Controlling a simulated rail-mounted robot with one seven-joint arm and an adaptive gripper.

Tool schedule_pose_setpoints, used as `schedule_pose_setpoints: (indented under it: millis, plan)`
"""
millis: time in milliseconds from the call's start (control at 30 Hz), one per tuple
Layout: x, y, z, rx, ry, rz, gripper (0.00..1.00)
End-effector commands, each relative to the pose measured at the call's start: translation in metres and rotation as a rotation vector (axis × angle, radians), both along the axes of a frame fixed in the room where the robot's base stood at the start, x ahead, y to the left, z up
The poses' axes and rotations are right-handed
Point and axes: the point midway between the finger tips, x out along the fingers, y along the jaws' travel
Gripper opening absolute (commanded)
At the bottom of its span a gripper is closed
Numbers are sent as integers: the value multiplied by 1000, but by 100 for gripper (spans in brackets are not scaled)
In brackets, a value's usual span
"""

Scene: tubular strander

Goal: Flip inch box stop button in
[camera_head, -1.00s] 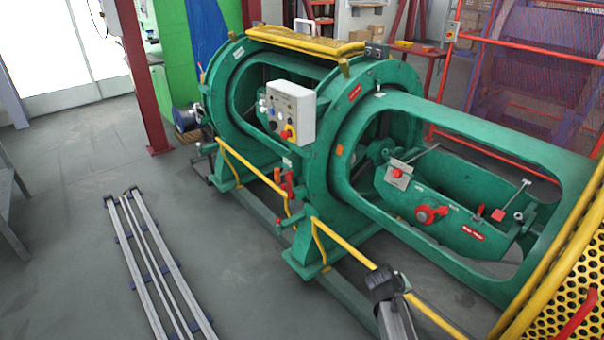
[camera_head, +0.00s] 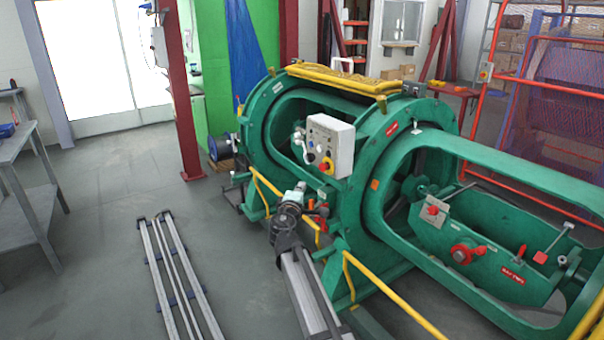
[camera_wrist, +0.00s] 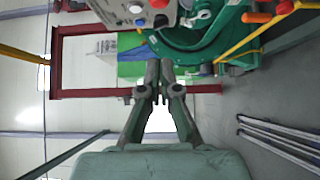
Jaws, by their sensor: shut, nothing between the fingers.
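The inch box (camera_head: 331,143) is a pale box with several buttons, mounted on the green strander's side in the head view. Its red stop button (camera_head: 326,165) sits on a yellow base low on the box face. Whether the button is pressed in or out is too small to tell. My gripper (camera_head: 299,187) is below and left of the box, apart from it. In the wrist view my gripper (camera_wrist: 160,66) is shut, with nothing between the fingers. Part of the box (camera_wrist: 110,12) shows at the top edge there, cut off by the frame.
The green strander (camera_head: 375,180) fills the right side, with a yellow rail (camera_head: 395,300) along its front. Red-orange levers (camera_wrist: 256,17) show near the box in the wrist view. A red post (camera_head: 180,90) stands behind. Metal floor rails (camera_head: 170,265) lie left; open floor surrounds them.

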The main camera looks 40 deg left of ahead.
Motion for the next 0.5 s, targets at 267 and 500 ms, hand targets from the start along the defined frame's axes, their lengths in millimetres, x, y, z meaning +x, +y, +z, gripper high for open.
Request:
schedule_pose_setpoints:
  millis: [267,500]
  plan:
    - [-2,2,0,-5,-4,13,0]
    - [3,5,0,-4,-3,12,0]
